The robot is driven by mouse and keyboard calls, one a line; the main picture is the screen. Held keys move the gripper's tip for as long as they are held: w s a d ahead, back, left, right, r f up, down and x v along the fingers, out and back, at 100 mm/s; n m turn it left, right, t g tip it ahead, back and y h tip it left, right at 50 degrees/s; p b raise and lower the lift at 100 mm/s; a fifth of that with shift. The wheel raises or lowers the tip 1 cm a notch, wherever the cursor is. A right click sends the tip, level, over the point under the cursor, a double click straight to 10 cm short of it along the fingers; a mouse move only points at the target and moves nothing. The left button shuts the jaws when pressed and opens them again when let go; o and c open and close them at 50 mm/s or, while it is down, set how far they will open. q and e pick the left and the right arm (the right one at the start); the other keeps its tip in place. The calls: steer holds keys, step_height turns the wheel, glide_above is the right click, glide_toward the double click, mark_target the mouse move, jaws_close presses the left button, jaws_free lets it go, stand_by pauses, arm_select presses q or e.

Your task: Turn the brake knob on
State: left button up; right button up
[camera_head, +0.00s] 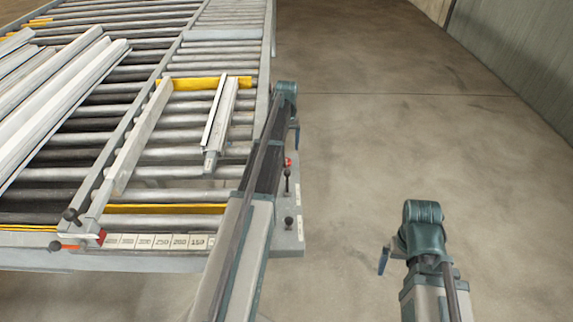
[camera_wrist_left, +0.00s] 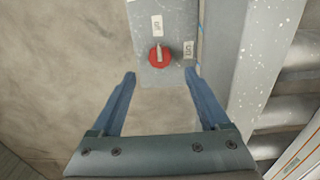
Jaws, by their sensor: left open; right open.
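The red brake knob (camera_wrist_left: 159,57) sits on a grey plate (camera_wrist_left: 178,75) in the left wrist view. Its pale grip bar stands nearly upright in the picture, towards the upper of two small white labels; the other label is to the right. The lettering is too small to read surely. My left gripper (camera_wrist_left: 160,74) is open, its blue fingers either side of and short of the knob, not touching it. In the head view the knob (camera_head: 289,162) shows small and red beside my left arm, below my left gripper (camera_head: 296,132). My right gripper (camera_head: 384,262) is at the lower right, away from the bench.
The roller bench (camera_head: 190,153) fills the left, with pale profiles (camera_head: 50,85) lying on it. A black-knobbed lever (camera_head: 288,173) and another black knob (camera_head: 289,221) stand on the bench's right edge. A number scale (camera_head: 160,241) runs along the front. Bare floor (camera_head: 400,130) lies to the right.

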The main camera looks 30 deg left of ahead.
mark_target(287, 160)
arm_select(q)
step_height(287, 160, down, 7)
steer(key=b, duration=0.6)
jaws_close()
